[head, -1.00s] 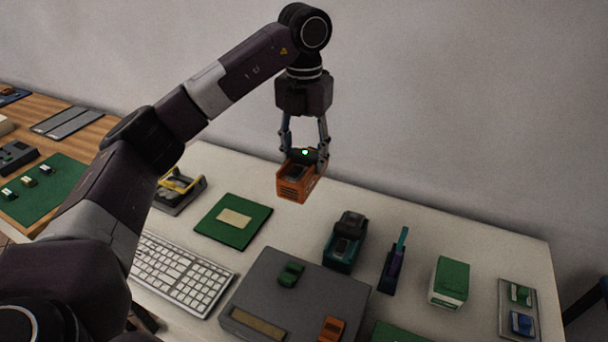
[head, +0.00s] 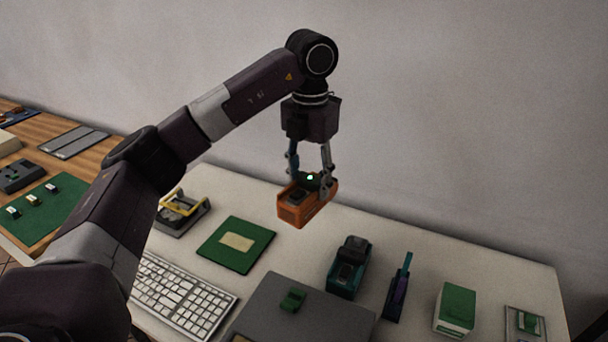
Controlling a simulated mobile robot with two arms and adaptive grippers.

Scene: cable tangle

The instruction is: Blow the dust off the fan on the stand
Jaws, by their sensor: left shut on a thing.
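My left gripper (head: 311,188) is shut on an orange box-shaped device (head: 297,212) with a dark top. A small green light glows on top between the fingers. The gripper holds the device in the air, in front of the wall and above the back of the white table. I cannot pick out a fan on a stand with certainty. A grey device with a yellow frame (head: 181,208) sits at the table's back left, left of the held device. Dust cannot be made out. My right gripper is out of view.
A wooden table (head: 104,153) stands left. The back wall is close behind.

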